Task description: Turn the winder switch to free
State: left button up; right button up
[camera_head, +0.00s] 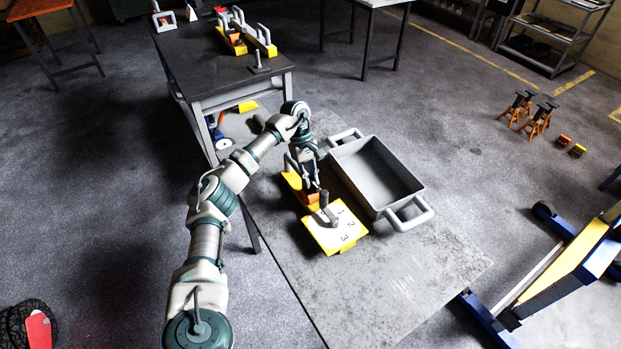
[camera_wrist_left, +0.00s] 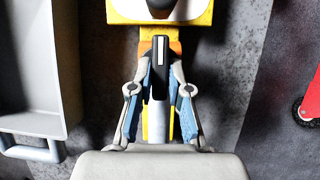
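The winder (camera_head: 335,232) is a yellow unit on the grey table, with a white plate marked 1, 2, 3 and a grey upright knob (camera_head: 326,207). In the left wrist view the plate (camera_wrist_left: 186,10) shows at the top, cut by the edge. A black lever with a white stripe (camera_wrist_left: 160,64) points back from it toward my left gripper (camera_wrist_left: 160,72). The two fingers stand apart on either side of this lever; I cannot tell whether they touch it. My left gripper (camera_head: 312,186) is above the orange rear part of the unit. My right gripper is not in view.
A grey tray with two handles (camera_head: 378,172) stands right of the winder. A blue and yellow jack-like frame (camera_head: 565,265) stands at the right. The table's front is clear (camera_head: 400,280).

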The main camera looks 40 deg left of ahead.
pick_arm(q)
jog(key=shift+o, duration=0.3)
jog(key=shift+a+r, duration=0.15)
jog(key=shift+r, duration=0.15)
jog(key=v, duration=1.1)
jog(key=shift+w+a+r, duration=0.1)
jog(key=shift+w+r, duration=0.05)
jog(key=shift+w, duration=0.05)
